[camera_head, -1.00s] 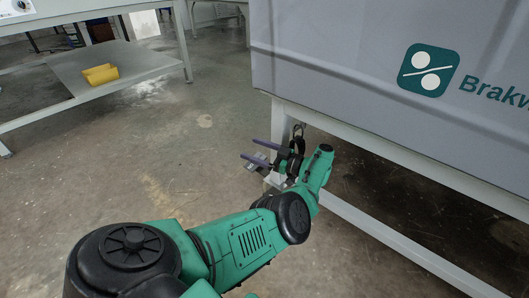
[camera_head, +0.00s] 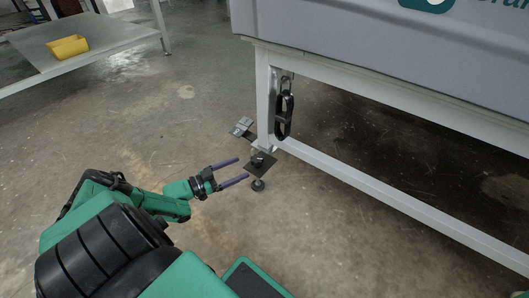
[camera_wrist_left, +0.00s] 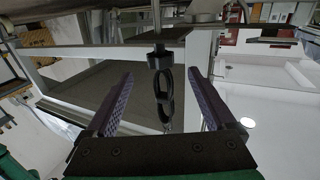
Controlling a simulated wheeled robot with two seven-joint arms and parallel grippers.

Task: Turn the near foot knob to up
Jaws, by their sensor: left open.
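The near leg of the machine frame (camera_head: 263,100) ends in a dark foot plate (camera_head: 262,168), with a round black foot pad (camera_head: 258,185) under it. A small dark knob (camera_head: 258,157) seems to sit on the plate; its setting is too small to read. In the left wrist view a black knob (camera_wrist_left: 160,60) with a black loop (camera_wrist_left: 165,98) shows between the fingers, further off. My left gripper (camera_head: 243,169) is open and empty, its purple fingers pointing at the foot from the left, apparently just short of it. My right gripper is not in view.
A black looped handle (camera_head: 284,112) hangs beside the leg. A small grey pedal-like part (camera_head: 241,127) juts out left of the leg. A low rail (camera_head: 390,205) runs right from the leg. A yellow bin (camera_head: 68,47) sits on a far table.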

